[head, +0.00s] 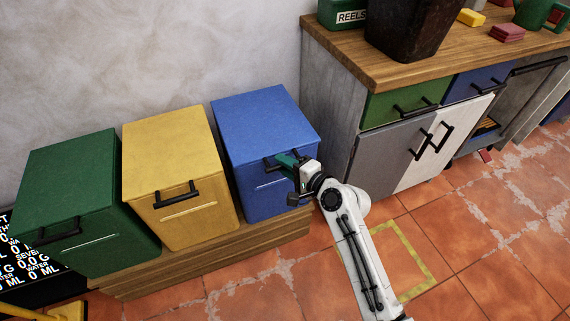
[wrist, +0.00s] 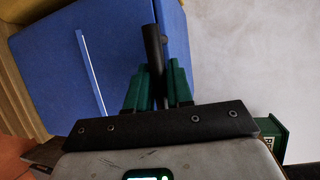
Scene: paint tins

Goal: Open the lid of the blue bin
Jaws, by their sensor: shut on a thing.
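The blue bin (head: 262,155) stands at the right end of a row of three bins, and its lid (head: 262,118) looks closed. In the wrist view the blue bin (wrist: 70,70) fills the left and middle, with the lid's edge (wrist: 172,35) along its right side. My gripper (head: 290,163) is at the upper front of the blue bin. Its green fingers are shut on the black handle (wrist: 152,50) of the lid, which runs up between them. In the head view the gripper hides part of the handle.
A yellow bin (head: 175,160) and a green bin (head: 75,190) stand left of the blue one on a wooden plinth (head: 210,255). A cabinet (head: 375,165) with a wooden top stands close on the right. Tiled floor (head: 480,240) lies open in front.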

